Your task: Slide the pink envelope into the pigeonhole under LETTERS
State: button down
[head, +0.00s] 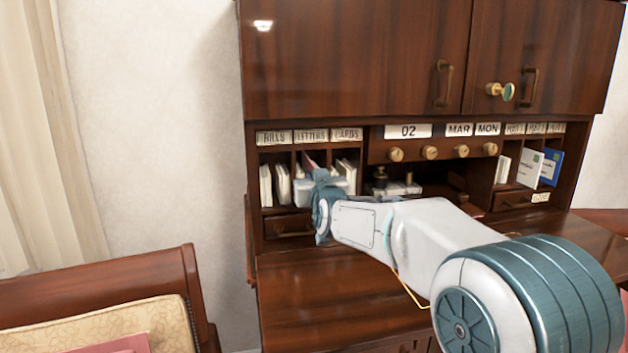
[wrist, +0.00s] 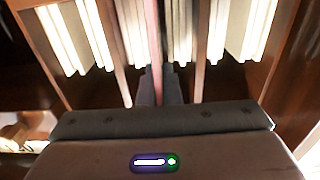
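The pink envelope shows as a thin upright pink strip (wrist: 155,38) in the wrist view, among white envelopes in the middle pigeonhole. In the head view a bit of pink (head: 309,162) shows under the LETTERS label (head: 311,136), above my gripper. My gripper (wrist: 160,82) points into that pigeonhole, its two fingers close together on either side of the strip's near end; it appears shut on the envelope. In the head view my gripper (head: 322,190) hides much of the LETTERS and CARDS openings. How deep the envelope sits cannot be told.
Thin dividers (wrist: 112,50) flank the middle pigeonhole. White envelopes (head: 283,184) fill the neighbouring slots. A small drawer (head: 288,228) is below, and the desk top (head: 315,285) is clear at front left. A flat pink item (head: 112,344) lies on the chair cushion (head: 62,333).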

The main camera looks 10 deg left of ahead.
jog(key=c, duration=1.5)
grip_release()
jog(key=shift+c, duration=0.2)
jog(key=b+v, duration=0.2)
jog(key=v, duration=1.1)
jog(key=shift+s+d, duration=0.2)
jog(key=shift+s, duration=0.15)
